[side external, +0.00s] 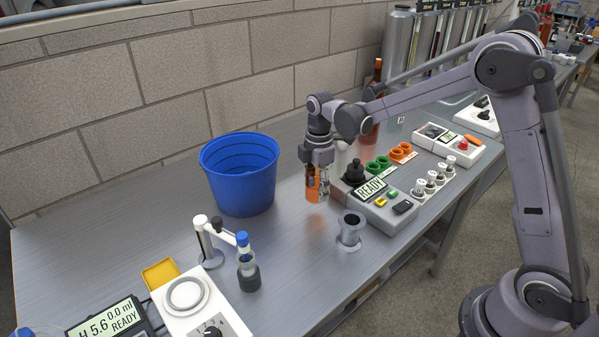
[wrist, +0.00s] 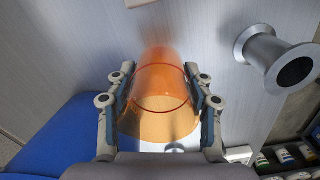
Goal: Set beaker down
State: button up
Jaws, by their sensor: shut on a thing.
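My gripper (side external: 318,182) is shut on an orange, see-through beaker (side external: 313,187), between the blue bucket and the grey device with the READY display. In the wrist view the beaker (wrist: 160,82) stands between the two fingers of my gripper (wrist: 161,110), one pressed to each side. Its lower end is near the metal bench top (side external: 285,245); I cannot tell whether it touches.
A blue bucket (side external: 240,185) stands left of my gripper. A grey flanged metal cup (side external: 350,231) stands in front, and the READY device (side external: 380,205) is to the right. A stirrer (side external: 190,306) and a blue-capped bottle (side external: 247,270) are nearer. Bench between them is bare.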

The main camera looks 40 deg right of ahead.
jog(key=shift+f, duration=1.9)
jog(key=shift+f, duration=0.2)
jog(key=o, duration=1.2)
jog(key=shift+c, duration=0.2)
jog(key=shift+r, duration=0.1)
notch_tip(320, 180, up, 12)
jog(key=m+t, duration=0.3)
jog(key=m, duration=0.4)
send_near(317, 197)
jog(key=s+d+r, duration=0.1)
jog(key=s+r, duration=0.4)
jog(key=s+f+m+t, duration=0.2)
jog(key=s+m+t, duration=0.2)
jog(key=s+m, duration=0.4)
jog(key=shift+s+a+f, duration=0.15)
jog(key=shift+s+f, duration=0.05)
jog(key=shift+s, duration=0.8)
